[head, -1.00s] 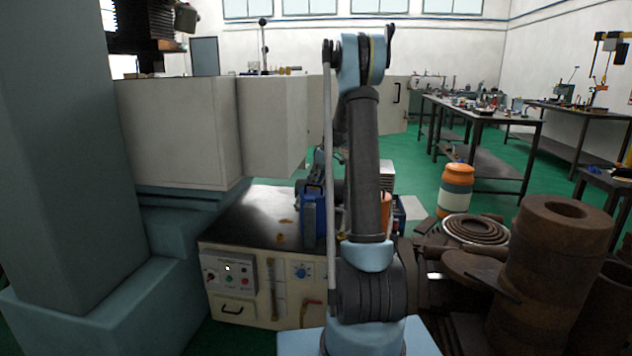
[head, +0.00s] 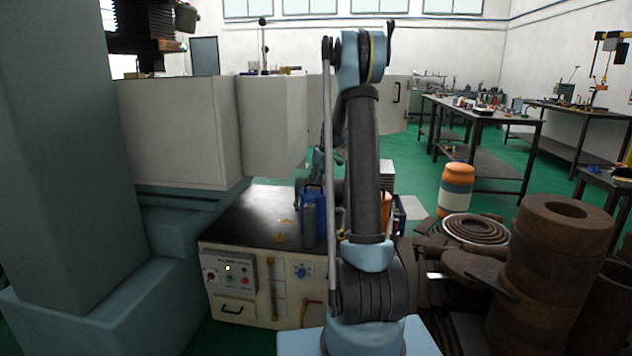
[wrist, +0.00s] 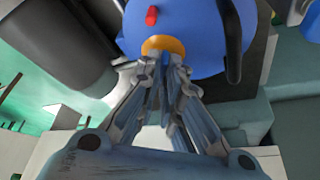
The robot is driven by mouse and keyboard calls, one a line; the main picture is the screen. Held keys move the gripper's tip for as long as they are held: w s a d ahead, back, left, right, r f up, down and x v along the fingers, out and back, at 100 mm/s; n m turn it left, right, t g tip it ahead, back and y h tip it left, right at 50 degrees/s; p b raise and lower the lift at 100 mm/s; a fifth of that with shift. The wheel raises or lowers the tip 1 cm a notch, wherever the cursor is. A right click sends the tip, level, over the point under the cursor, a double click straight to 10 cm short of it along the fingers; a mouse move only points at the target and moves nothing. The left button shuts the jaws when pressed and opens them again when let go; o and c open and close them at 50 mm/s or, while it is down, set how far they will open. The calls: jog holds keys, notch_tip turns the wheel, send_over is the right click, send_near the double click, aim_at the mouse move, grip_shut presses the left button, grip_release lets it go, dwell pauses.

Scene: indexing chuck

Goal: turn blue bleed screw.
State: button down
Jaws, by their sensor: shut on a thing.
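In the wrist view my gripper (wrist: 162,70) is shut on a small blue piece, the blue bleed screw (wrist: 164,73). The fingers hide most of it. It sits in front of an orange-yellow disc (wrist: 163,44) on a rounded blue body (wrist: 190,18). A small red part (wrist: 152,15) stands out from that body above the disc, and a dark handle-like bar runs at its right. In the head view my arm hides the fingertips and the screw, so their contact shows only in the wrist view.
In the head view a blue container (head: 313,208) stands on the dark-topped cabinet (head: 255,212), left of my arm. The cabinet front carries a control panel (head: 229,276) and a blue dial (head: 300,271). Rusty cylinders (head: 560,240) crowd the right. An orange-white drum (head: 456,190) stands behind.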

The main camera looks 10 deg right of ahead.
jog(key=m+h, duration=0.1)
jog(key=m, duration=0.2)
jog(key=m+t+h, duration=0.1)
jog(key=m, duration=0.3)
jog(key=shift+a+h, duration=0.15)
jog(key=shift+h, duration=0.15)
jog(key=m+h, duration=0.1)
jog(key=m, duration=0.2)
jog(key=m+h, duration=0.1)
jog(key=m, duration=0.2)
jog(key=shift+g, duration=0.3)
jog(key=shift+m, duration=0.3)
jog(key=c, duration=1.8)
grip_release()
jog(key=shift+o, duration=0.2)
jog(key=v, duration=1.2)
jog(key=shift+a, duration=0.2)
